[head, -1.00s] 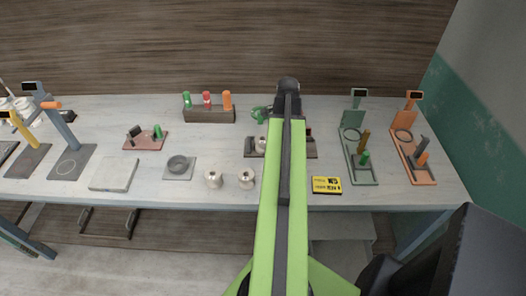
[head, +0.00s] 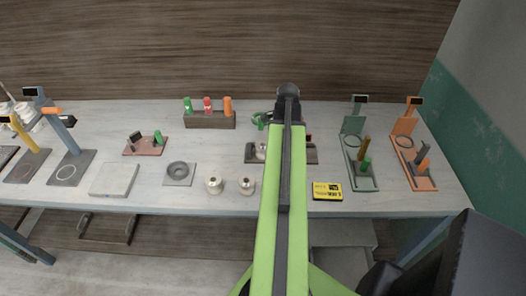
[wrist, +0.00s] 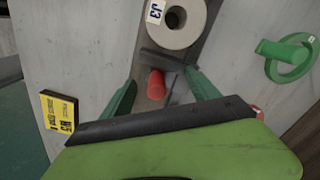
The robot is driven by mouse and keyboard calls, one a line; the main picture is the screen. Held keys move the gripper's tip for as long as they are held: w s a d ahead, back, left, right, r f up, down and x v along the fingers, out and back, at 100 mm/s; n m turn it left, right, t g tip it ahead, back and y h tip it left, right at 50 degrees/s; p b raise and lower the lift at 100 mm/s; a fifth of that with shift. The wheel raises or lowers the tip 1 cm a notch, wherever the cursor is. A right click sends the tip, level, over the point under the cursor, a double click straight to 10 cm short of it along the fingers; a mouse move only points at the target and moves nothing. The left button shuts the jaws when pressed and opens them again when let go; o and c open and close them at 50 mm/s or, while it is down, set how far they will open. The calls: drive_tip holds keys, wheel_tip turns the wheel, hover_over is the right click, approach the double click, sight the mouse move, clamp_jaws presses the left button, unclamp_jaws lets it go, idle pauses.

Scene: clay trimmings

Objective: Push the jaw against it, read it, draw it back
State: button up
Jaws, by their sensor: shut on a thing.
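The measuring fixture with a dark base (head: 310,154) lies on the bench, partly hidden behind my arm in the head view. A pale metal ring marked J3 (wrist: 182,36) sits on it, at the top of the wrist view; it also shows in the head view (head: 261,151). A red handle (wrist: 156,84) stands on the fixture below the ring. My gripper (wrist: 161,86) has its green fingers on both sides of this handle and is shut on it. The jaw's contact with the ring is hard to tell. Any reading is not legible.
A green wheel-like piece (wrist: 286,58) lies just beyond the fixture. A yellow and black box (head: 327,191) lies near the front edge. Two metal cylinders (head: 214,186) (head: 246,186) stand to the left. Green (head: 362,183) and orange (head: 420,183) stands are at right.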

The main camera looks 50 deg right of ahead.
drive_tip(key=shift+s+a, duration=0.25)
